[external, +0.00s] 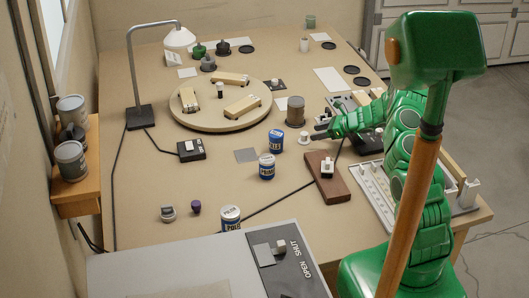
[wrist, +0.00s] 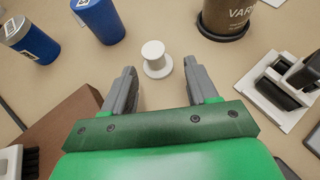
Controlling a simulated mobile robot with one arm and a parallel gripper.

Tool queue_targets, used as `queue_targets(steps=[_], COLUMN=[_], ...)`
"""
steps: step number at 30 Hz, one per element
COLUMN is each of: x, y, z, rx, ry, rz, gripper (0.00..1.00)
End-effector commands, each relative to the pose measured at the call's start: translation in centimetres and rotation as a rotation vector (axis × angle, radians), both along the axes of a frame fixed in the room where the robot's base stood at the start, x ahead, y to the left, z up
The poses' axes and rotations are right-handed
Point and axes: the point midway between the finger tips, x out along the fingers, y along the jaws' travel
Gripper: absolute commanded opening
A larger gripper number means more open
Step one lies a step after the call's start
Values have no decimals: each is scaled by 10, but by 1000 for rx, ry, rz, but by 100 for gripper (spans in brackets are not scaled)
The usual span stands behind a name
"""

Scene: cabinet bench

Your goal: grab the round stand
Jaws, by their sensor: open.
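The round stand (external: 303,138) looks like a small white spool with a round top and a wider round foot. It stands upright on the bench just left of my gripper (external: 321,130) in the external view. In the wrist view the stand (wrist: 154,57) is ahead of my gripper (wrist: 160,74), in line with the gap between the fingers. The two grey fingers are apart with nothing between them. The stand is clear of both fingers in the wrist view.
A brown varnish can (wrist: 222,18) stands close behind the stand, to the right in the wrist view. Blue cans (wrist: 102,20) stand to its left. A wooden block (external: 327,178) lies nearby. A large round turntable (external: 220,118) holds wooden pieces farther left.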

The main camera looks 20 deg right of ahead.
Motion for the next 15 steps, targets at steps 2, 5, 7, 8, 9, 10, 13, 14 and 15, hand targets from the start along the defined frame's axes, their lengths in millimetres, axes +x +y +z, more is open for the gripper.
queue_targets(steps=[2, 5, 7, 8, 9, 10, 13, 14, 15], x=[2, 6, 10, 11, 13, 15, 18, 18, 18], y=[8, 22, 29, 31, 33, 35, 39, 40, 40], z=[-3, -8, -13, -15, -17, -18, -20, -21, -21], rx=[0, 0, -1, -1, -1, -1, 0, 0, 0], ry=[2, 2, 2, 2, 2, 2, 2, 2, 2], rz=[3, 4, 2, 2, 0, 0, 0, 0, 0], gripper=[58, 58, 58, 58, 58, 58, 58, 58, 58])
